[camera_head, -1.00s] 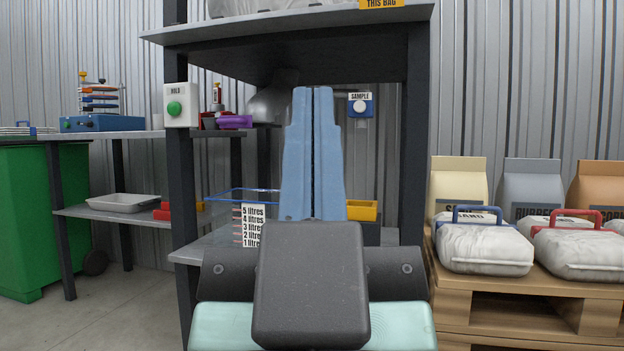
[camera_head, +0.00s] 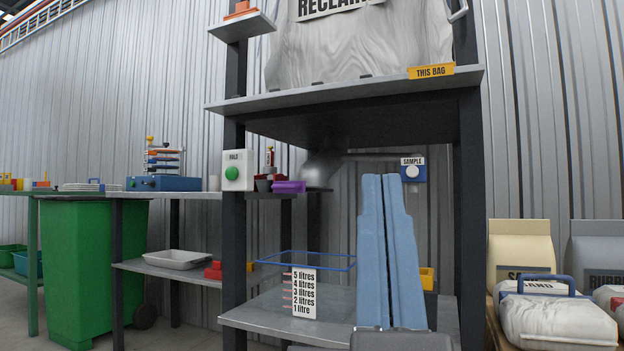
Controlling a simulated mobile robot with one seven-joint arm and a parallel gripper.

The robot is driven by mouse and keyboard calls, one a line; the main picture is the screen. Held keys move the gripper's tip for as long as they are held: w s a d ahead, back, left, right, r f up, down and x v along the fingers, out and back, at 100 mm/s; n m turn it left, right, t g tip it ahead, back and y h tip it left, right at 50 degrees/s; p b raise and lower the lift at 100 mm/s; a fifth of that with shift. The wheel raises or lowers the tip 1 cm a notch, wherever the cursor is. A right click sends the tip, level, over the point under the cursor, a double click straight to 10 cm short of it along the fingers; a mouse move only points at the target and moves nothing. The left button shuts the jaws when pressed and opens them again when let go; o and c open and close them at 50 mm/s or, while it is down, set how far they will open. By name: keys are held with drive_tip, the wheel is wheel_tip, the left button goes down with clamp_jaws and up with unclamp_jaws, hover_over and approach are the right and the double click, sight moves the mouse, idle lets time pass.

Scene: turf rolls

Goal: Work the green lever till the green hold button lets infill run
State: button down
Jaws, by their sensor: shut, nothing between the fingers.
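The green hold button (camera_head: 232,173) sits on a white box labelled HOLD on the stand's left front post. I make out no green lever in view. A grey metal spout (camera_head: 322,170) hangs under the upper shelf, partly hidden behind the post side. A clear blue-rimmed container (camera_head: 275,258) with a litre scale (camera_head: 304,292) stands on the lower shelf below it; I cannot tell any fill in it. My gripper (camera_head: 384,178) points upward in front of the stand, its two blue fingers together and empty, right of the container and apart from the button.
A white SAMPLE button (camera_head: 412,171) on a blue box is just beyond my fingertips in the picture. A large bag (camera_head: 360,50) rests on the upper shelf (camera_head: 350,88). A pallet with sacks (camera_head: 520,250) stands right; a green bin (camera_head: 85,265) and side bench stand left.

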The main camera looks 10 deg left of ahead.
idle(0.5)
wheel_tip(320, 180, up, 32)
drive_tip(key=p, duration=3.2)
drive_tip(key=shift+w+a, duration=0.1)
